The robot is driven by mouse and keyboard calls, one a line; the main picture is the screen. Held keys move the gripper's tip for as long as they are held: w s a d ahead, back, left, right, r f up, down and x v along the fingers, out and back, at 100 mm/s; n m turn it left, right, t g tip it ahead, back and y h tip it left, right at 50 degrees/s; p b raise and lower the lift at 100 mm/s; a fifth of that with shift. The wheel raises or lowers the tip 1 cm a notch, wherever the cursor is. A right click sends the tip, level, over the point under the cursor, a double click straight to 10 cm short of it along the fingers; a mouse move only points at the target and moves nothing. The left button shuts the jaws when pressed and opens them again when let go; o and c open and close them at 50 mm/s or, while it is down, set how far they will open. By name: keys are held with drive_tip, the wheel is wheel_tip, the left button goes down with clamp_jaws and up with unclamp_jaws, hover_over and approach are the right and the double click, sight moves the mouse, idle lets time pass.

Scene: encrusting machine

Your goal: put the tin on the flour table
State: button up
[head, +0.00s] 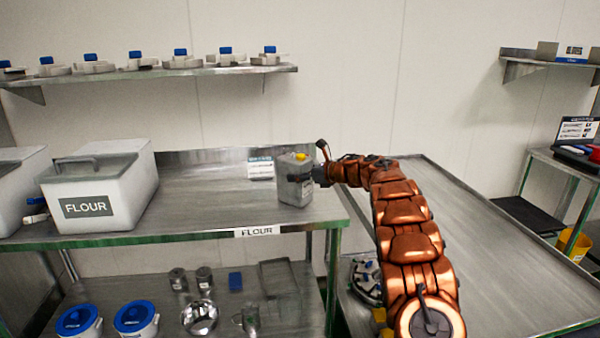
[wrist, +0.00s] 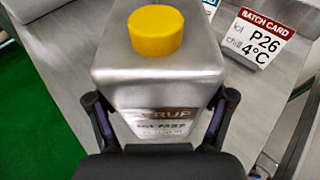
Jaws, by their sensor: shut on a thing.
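The tin (head: 295,190) is a grey metal can with a yellow cap and a label partly reading "SYRUP". It is upright at the right end of the flour table (head: 215,200), near the front corner; I cannot tell whether its base touches the top. My gripper (head: 316,175) comes from the right and is shut on the tin. In the wrist view the tin (wrist: 160,62) sits between the two fingers of my gripper (wrist: 160,105), its lower part hidden by the gripper. The flour table's front edge carries a "FLOUR" label.
A white FLOUR bin (head: 130,190) stands on the table's left. A small card (head: 260,168) stands at the back, and a batch card (wrist: 262,38) shows in the wrist view. The table's middle is clear. A shelf below holds pots. Another metal table (head: 490,250) is at right.

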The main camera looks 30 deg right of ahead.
drive_tip(key=o, duration=1.7)
drive_tip(key=shift+r, duration=0.1)
drive_tip(key=b+v, duration=0.2)
drive_tip(key=v, duration=1)
drive_tip(key=shift+b, duration=0.4)
